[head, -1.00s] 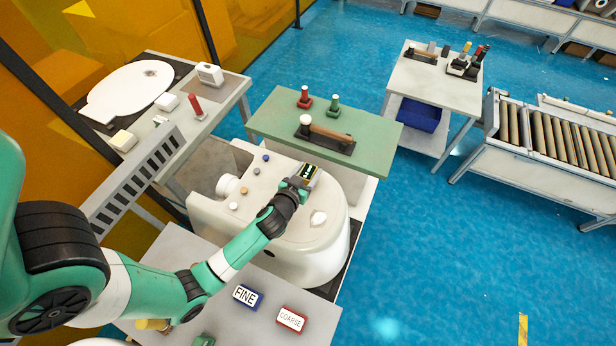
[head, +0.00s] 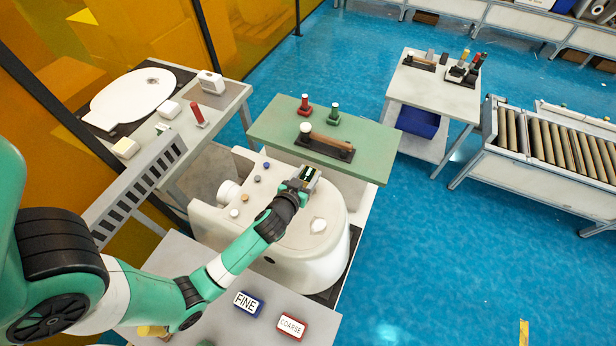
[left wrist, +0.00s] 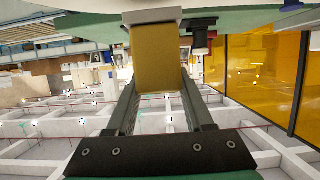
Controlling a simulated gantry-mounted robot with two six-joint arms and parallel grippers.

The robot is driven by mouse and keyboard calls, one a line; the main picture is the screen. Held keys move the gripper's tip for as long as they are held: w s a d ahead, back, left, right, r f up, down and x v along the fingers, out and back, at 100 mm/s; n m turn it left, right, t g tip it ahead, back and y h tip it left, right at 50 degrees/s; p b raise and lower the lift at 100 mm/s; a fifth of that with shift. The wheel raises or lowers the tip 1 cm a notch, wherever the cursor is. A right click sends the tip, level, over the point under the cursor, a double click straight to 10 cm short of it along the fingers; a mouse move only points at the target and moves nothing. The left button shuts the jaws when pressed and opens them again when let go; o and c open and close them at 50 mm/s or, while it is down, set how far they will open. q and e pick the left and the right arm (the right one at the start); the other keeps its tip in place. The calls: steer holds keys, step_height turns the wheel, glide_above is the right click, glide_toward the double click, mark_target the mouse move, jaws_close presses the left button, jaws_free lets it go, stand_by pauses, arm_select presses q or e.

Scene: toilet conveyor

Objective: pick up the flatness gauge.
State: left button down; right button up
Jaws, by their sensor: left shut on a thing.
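The flatness gauge (head: 309,174) is a small block with a dark face, above the top of the white toilet body (head: 330,252). My left gripper (head: 298,186) is shut on it. In the left wrist view, the gauge shows as a mustard-brown block with a pale end (left wrist: 158,62) between the two fingers of my left gripper (left wrist: 160,95). I cannot tell whether its underside touches the ceramic. My right gripper is in neither view.
A green shelf (head: 270,133) with a wood-handled tool (head: 326,142) and red and green stands is just behind the toilet. FINE (head: 246,303) and COARSE (head: 291,326) blocks lie on the front table.

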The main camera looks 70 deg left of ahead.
arm_select(q)
steer(key=s+d+r+p, duration=0.8)
steer(key=s+d+r, duration=0.1)
steer(key=d+r, duration=0.1)
steer(key=shift+s+d+p, duration=0.15)
steer(key=shift+d+p, duration=0.15)
steer(key=shift+r, duration=0.1)
